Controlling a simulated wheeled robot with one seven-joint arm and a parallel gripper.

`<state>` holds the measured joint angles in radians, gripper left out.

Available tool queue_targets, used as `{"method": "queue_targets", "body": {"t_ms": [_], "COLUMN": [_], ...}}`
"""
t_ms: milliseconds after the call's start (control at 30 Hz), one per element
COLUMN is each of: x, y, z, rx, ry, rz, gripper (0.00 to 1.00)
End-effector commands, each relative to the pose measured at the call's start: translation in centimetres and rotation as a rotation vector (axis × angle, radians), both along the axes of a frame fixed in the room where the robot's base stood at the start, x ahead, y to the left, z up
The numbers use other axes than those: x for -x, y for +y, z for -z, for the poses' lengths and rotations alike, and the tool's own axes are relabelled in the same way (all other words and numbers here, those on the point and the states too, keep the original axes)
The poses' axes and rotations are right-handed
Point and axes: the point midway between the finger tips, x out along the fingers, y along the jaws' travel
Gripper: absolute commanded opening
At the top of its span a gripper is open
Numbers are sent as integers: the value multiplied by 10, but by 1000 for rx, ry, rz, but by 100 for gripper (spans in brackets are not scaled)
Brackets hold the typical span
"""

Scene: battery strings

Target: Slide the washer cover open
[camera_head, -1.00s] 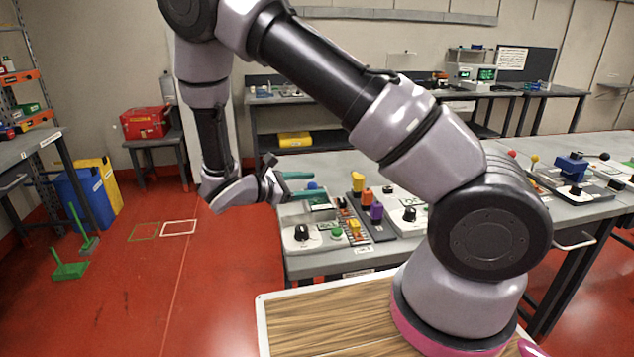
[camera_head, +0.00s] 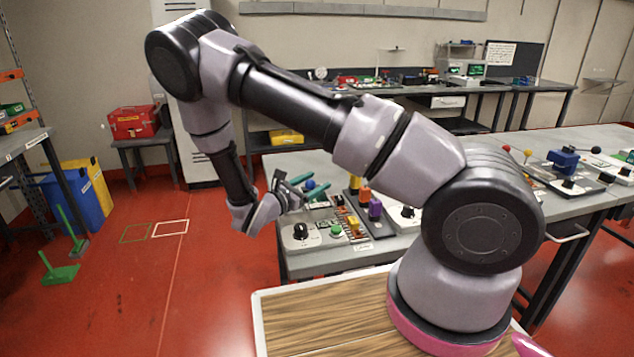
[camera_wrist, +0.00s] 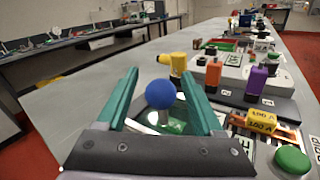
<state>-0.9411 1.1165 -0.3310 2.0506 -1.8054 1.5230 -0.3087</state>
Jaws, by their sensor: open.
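The washer cover looks like a clear, greenish pane (camera_wrist: 174,122) on a grey panel, with a blue ball knob (camera_wrist: 160,93) standing on a short stem. The same knob shows in the head view (camera_head: 310,184). My gripper (camera_wrist: 158,73) is open, its two green fingers pointing forward on either side of the knob. The gripper (camera_head: 306,188) is low at the bench's left end in the head view. The gripper body hides the near part of the cover.
A green button (camera_wrist: 291,160) and yellow blocks (camera_wrist: 262,121) stand to the right of the cover. A yellow handle (camera_wrist: 178,64), an orange block (camera_wrist: 213,72) and a purple block (camera_wrist: 256,80) stand beyond. The grey bench top (camera_wrist: 75,95) is bare to the left.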

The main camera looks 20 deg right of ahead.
Motion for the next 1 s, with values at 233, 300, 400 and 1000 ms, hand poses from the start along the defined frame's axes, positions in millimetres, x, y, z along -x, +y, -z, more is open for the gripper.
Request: {"method": "queue_targets", "body": {"t_ms": [233, 300, 400, 1000], "x": [-6, -6, -6, -6], "y": [-10, -10, -10, -9], "z": [0, 0, 0, 0], "rx": [0, 0, 0, 0], "ry": [1, 1, 1, 1], "rz": [-1, -1, 0, 0], "gripper": [68, 68, 68, 0]}}
